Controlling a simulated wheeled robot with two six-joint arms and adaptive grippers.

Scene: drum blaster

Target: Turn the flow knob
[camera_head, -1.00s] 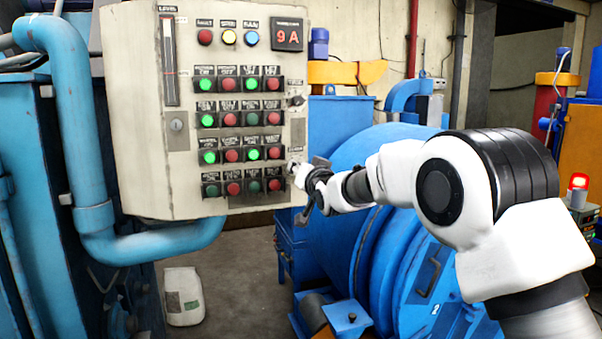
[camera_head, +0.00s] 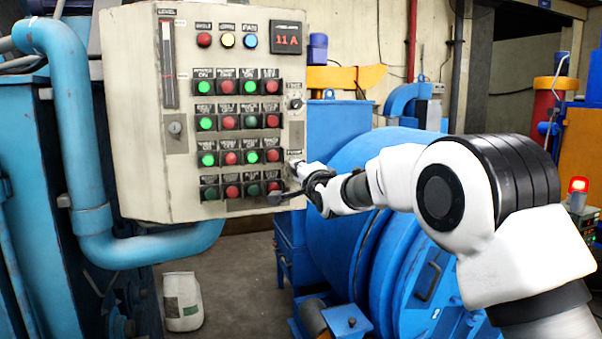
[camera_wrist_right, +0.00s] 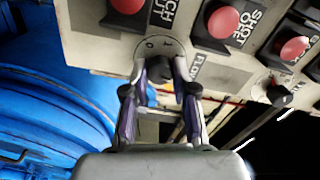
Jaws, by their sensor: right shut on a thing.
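A small dark knob (camera_wrist_right: 160,72) sits on a round dial plate at the edge of the cream control panel (camera_head: 145,110). My right gripper (camera_wrist_right: 162,75) is shut on this knob, with one finger on each side. In the head view, my right gripper (camera_head: 297,169) reaches the panel's lower right edge and hides most of the knob. A second knob (camera_head: 295,104) sits higher on the same edge, apart from the gripper; it also shows in the wrist view (camera_wrist_right: 276,94). My left gripper is not in view.
Rows of green and red buttons (camera_head: 228,156) lie close left of the gripper. A display (camera_head: 287,39) at the panel's top reads 11 A. A white bag (camera_head: 181,300) stands on the floor.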

